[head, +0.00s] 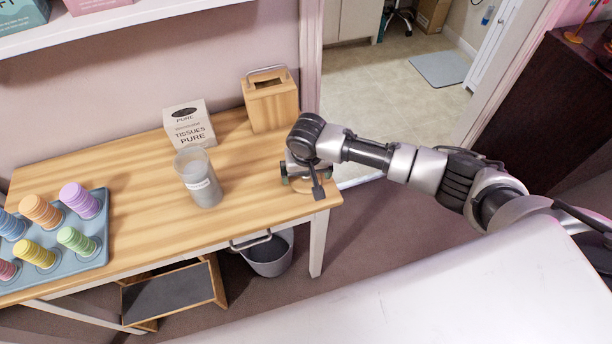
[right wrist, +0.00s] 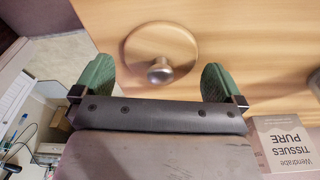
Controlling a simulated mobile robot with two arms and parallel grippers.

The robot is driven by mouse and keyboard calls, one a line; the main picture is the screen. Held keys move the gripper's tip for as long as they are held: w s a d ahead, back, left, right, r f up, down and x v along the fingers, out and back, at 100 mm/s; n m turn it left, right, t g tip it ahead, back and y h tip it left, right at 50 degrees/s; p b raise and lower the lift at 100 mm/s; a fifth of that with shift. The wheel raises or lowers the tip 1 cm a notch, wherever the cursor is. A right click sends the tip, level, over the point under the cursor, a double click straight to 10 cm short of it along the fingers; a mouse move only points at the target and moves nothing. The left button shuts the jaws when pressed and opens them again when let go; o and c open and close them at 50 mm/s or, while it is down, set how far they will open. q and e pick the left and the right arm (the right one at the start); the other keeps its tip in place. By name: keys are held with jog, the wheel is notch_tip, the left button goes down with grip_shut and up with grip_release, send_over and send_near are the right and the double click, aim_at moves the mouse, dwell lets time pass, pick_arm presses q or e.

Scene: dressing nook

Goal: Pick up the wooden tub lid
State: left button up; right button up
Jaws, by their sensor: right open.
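The wooden tub lid (right wrist: 143,36) is a round, flat wooden disc with a silver metal knob (right wrist: 160,72) at its middle. It lies on the wooden table (head: 140,240) near the right front corner. In the head view my right gripper mostly hides it. My right gripper (head: 302,174) is over the lid, pointing down. In the right wrist view its green fingers are open and wide apart, with the knob between them and nothing held. I cannot tell the exact height of the fingertips above the lid. My left gripper is not in view.
A wooden box with a handle (head: 272,104), a tissue box (head: 190,128) and a grey cup (head: 202,180) stand on the table. A blue tray (head: 90,262) with several colored stacks is at left. A grey bucket (head: 270,258) and a step stool (head: 170,294) are below.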

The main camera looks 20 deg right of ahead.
jog(key=shift+f, duration=0.3)
jog(key=c, duration=0.8)
jog(key=shift+r, duration=0.1)
